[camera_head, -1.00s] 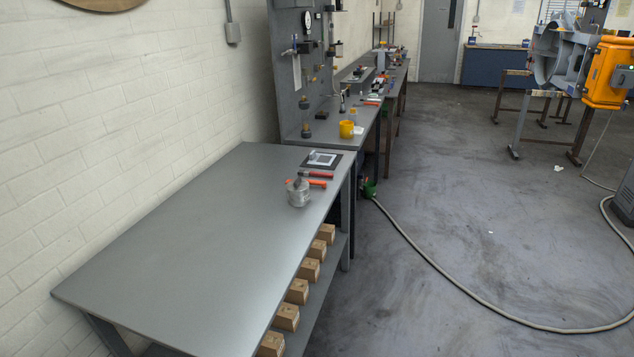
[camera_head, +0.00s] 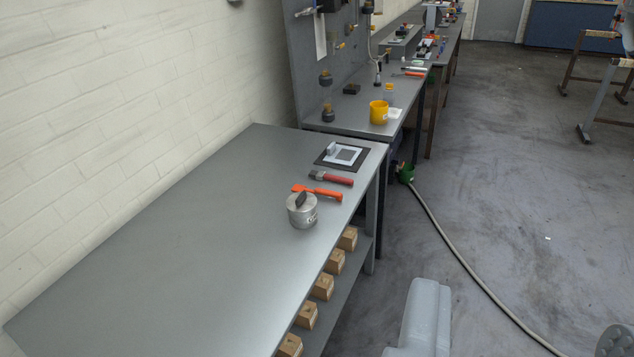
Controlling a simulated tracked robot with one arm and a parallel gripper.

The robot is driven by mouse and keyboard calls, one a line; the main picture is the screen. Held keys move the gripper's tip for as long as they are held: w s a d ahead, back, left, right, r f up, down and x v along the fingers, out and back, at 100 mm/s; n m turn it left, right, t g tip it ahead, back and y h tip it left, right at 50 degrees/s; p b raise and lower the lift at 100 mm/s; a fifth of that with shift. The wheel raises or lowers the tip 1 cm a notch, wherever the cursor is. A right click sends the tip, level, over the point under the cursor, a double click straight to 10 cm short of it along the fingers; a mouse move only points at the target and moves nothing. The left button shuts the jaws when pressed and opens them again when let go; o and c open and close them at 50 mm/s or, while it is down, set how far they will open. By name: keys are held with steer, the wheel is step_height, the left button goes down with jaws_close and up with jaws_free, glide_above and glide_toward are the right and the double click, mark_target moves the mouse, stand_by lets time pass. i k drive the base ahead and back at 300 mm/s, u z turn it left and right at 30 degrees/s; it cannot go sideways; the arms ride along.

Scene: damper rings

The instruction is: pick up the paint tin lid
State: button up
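The paint tin (camera_head: 303,218) is a small, silvery, round tin with a dark mark on its side. It stands upright near the right edge of the near grey workbench. Its pale grey lid (camera_head: 295,206) shows as the round top, and the lid seems to be on the tin. A dark block-like piece (camera_head: 303,198) sits on or just behind the lid; I cannot tell if it is part of it. My gripper is not in view, so its opening and contents do not show.
Behind the tin lie an orange tool (camera_head: 318,192), a red-handled tool (camera_head: 332,178) and a dark framed plate (camera_head: 343,156). The workbench (camera_head: 170,240) is clear to the left. Wooden blocks (camera_head: 323,288) line the shelf below. A hose (camera_head: 465,264) crosses the floor at right.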

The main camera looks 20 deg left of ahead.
mark_target(302, 201)
steer(key=i, duration=1.4)
